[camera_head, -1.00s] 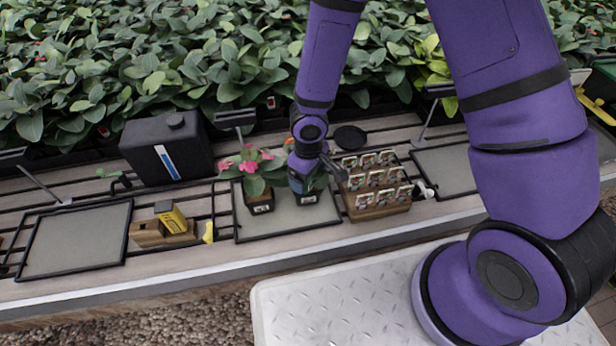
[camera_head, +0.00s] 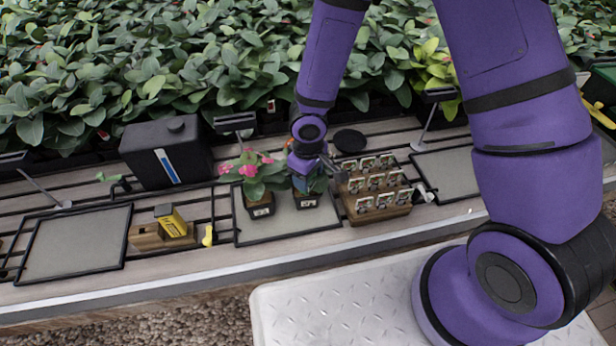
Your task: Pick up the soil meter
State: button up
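My gripper (camera_head: 308,178) points down over a small dark pot (camera_head: 305,201) on the middle grey mat (camera_head: 285,226). My wrist hides most of what is between and under the fingers, with some green showing beside them. I cannot tell whether the fingers are open or shut, or whether they hold anything. I cannot pick out the soil meter for certain. A small yellow item (camera_head: 208,236) lies left of the mat, and a yellow and black item (camera_head: 172,221) sits in a wooden block (camera_head: 160,238); either is too small to identify.
A pink-flowered potted plant (camera_head: 252,185) stands just left of my gripper. A wooden rack (camera_head: 378,215) of small labelled items is close on the right. A black canister (camera_head: 168,152) stands at the back left. The left grey mat (camera_head: 78,240) is empty. Dense leaves line the back.

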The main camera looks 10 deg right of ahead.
jog(key=shift+r, duration=4.4)
